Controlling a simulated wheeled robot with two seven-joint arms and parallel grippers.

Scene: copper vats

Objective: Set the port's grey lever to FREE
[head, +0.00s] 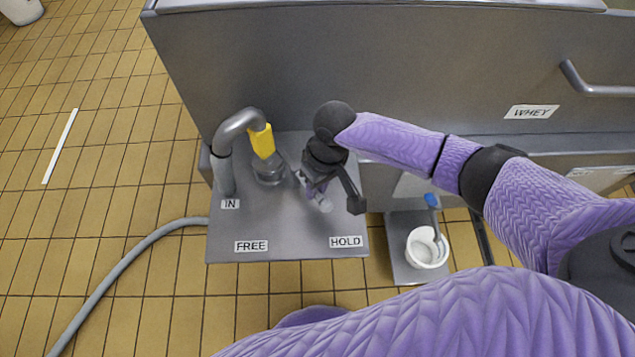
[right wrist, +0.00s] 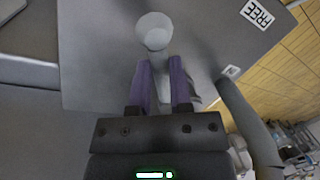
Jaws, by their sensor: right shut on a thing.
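The grey lever (head: 323,204) is on the steel shelf beside the round port (head: 268,170). It slants down and right, toward the side with the HOLD label (head: 346,241); the FREE label (head: 251,246) is to the left. My right gripper (head: 309,187) is shut on the lever, and its wrist hides part of it. In the right wrist view the lever's round pale end (right wrist: 154,31) shows just beyond the purple fingers (right wrist: 164,70), with the lever's shaft between them. My left gripper is not in view.
A bent grey pipe (head: 226,165) with a yellow collar (head: 262,141) stands left of the port, by the IN label (head: 230,204). A white cup (head: 424,250) with a blue-handled brush (head: 431,200) stands right on a lower ledge. A grey hose (head: 130,262) lies on the tiles.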

